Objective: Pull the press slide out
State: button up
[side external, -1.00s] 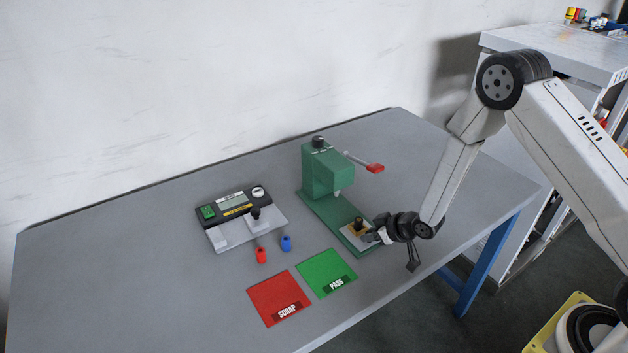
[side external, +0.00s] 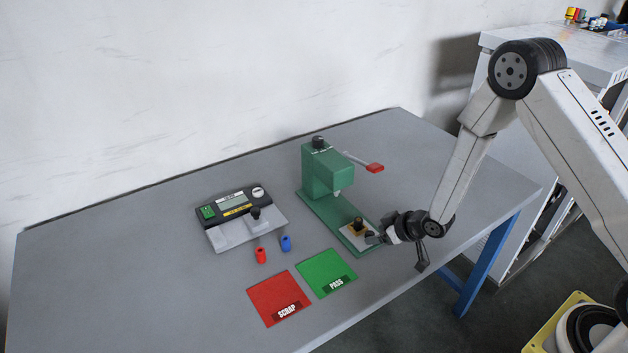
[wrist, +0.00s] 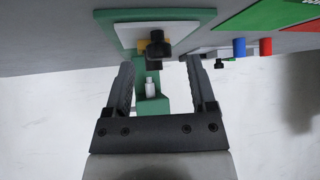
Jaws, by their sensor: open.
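The green press (side external: 322,172) stands on the table with its long green base reaching toward the front. Its press slide, a pale plate (side external: 349,237) with a yellow block and a dark knob (side external: 358,225), sits at the front end of that base. My gripper (side external: 372,239) is just right of the plate, low over the table, open and empty. In the wrist view the dark knob (wrist: 157,47) lies ahead of my open fingers (wrist: 161,82), roughly centred between them and apart from both. The pale plate also shows there (wrist: 128,36).
A red-tipped lever (side external: 375,168) sticks out right of the press. A gauge unit (side external: 238,210) stands to the left, with a red part (side external: 261,256) and a blue part (side external: 286,243) before it. Red SCRAP (side external: 272,301) and green PASS (side external: 320,271) mats lie in front. The table's left is clear.

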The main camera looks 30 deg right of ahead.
jog(key=shift+v, duration=2.7)
jog(key=shift+r, duration=0.15)
jog(key=s+a+r+m+g+h, duration=0.1)
jog(key=s+r+g, duration=0.5)
jog(key=s+r, duration=0.7)
jog(key=shift+s+m+h, duration=0.45)
jog(key=shift+m+h, duration=0.25)
jog(key=shift+m, duration=0.3)
